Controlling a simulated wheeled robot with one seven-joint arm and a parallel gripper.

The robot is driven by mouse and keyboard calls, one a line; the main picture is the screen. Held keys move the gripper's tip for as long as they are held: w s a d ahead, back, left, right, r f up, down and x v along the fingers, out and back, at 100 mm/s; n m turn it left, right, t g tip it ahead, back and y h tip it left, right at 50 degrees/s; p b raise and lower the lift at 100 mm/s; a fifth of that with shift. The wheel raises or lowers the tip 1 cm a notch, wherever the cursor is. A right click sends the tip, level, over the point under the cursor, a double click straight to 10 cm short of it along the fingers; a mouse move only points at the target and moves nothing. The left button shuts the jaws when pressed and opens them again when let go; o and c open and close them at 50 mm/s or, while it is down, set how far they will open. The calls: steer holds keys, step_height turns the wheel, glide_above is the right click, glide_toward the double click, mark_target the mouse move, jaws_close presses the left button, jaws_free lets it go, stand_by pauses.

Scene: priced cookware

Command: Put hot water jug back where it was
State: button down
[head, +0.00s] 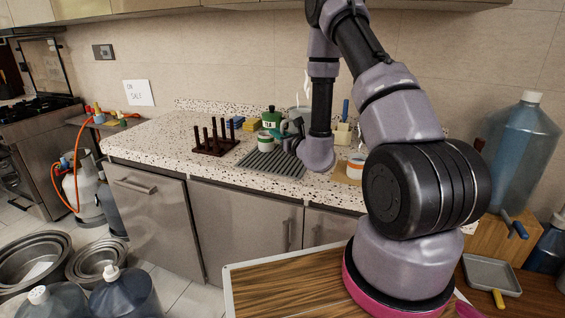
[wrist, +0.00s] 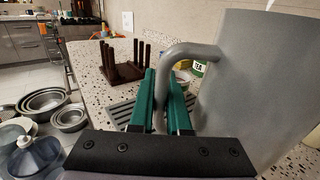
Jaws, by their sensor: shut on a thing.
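The grey hot water jug (wrist: 250,85) fills the right side of the wrist view, close to the camera. Its curved grey handle (wrist: 188,50) passes between the green fingers of my gripper (wrist: 161,80), which is shut on it. In the head view part of the grey jug (head: 299,113) shows behind my arm, over the far side of the ribbed drainer (head: 265,163).
A dark peg rack (head: 214,142) stands left of the drainer on the speckled counter (head: 150,137). A green tea canister (head: 271,118) and other small containers crowd near the jug. The counter's left part is clear.

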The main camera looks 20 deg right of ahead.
steer(key=w+a+r+n+g+y, duration=0.2)
steer(key=w+a+n+y, duration=0.1)
steer(key=w+a+y, duration=0.1)
steer(key=shift+s+a+f, duration=0.1)
steer(key=shift+f, duration=2.45)
steer(key=shift+s+a+f, duration=0.1)
steer(key=shift+f, duration=2.4)
steer(key=c, duration=0.9)
jaws_free()
steer(key=shift+f, duration=0.15)
